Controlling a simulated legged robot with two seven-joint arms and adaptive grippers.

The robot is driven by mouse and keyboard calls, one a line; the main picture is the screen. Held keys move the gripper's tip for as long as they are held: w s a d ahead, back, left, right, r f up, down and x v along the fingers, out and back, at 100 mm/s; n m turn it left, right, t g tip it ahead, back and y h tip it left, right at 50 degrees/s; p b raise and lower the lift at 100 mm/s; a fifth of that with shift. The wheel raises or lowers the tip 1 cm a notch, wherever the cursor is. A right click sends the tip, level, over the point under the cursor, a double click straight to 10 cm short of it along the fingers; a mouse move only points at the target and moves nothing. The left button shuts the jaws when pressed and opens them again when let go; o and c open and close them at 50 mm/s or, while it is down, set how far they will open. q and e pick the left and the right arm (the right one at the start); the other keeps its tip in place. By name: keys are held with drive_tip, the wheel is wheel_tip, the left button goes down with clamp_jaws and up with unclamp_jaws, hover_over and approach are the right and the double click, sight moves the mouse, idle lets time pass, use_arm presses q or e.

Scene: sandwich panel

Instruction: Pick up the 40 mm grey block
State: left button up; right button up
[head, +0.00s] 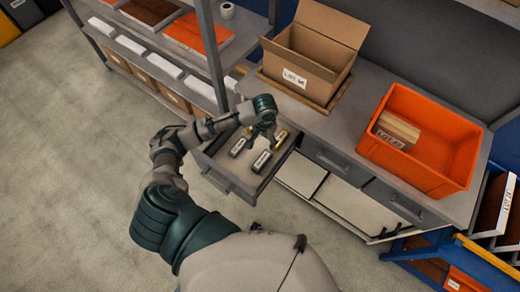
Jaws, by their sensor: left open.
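An open drawer (240,187) under the workbench holds several small blocks with pale label patches. One dark grey block (238,146) lies at the left of the drawer and another dark grey block (261,161) lies nearer its front. The labels are too small to read, so I cannot tell which grey block is the 40 mm one. My left gripper (263,134) is open and points down over the back of the drawer, above and behind the two grey blocks. It partly hides that area. My right gripper is not in view.
On the workbench (336,128) stand an open cardboard box (308,62) on a wooden tray and an orange crate (447,140) holding a labelled wooden-coloured item (396,131). A shelving rack (209,52) with an upright post stands left of the drawer. Floor (70,170) is clear at left.

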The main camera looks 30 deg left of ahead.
use_arm(q)
wheel_tip(320, 180, down, 3)
drive_tip(key=b, duration=0.2)
hover_over(261, 160)
drive_tip(key=f, duration=0.5)
drive_tip(key=w+f, duration=0.1)
drive_tip(key=f, duration=0.2)
drive_tip(key=shift+d, duration=0.35)
drive_tip(key=shift+s+a+f, duration=0.1)
drive_tip(key=shift+a+f, duration=0.05)
drive_tip(key=shift+f, duration=0.15)
drive_tip(key=f, duration=0.4)
drive_tip(key=shift+s+a+f, duration=0.3)
drive_tip(key=shift+f, duration=0.05)
drive_tip(key=shift+d+f, duration=0.1)
drive_tip(key=shift+f, duration=0.2)
drive_tip(key=shift+d, duration=0.3)
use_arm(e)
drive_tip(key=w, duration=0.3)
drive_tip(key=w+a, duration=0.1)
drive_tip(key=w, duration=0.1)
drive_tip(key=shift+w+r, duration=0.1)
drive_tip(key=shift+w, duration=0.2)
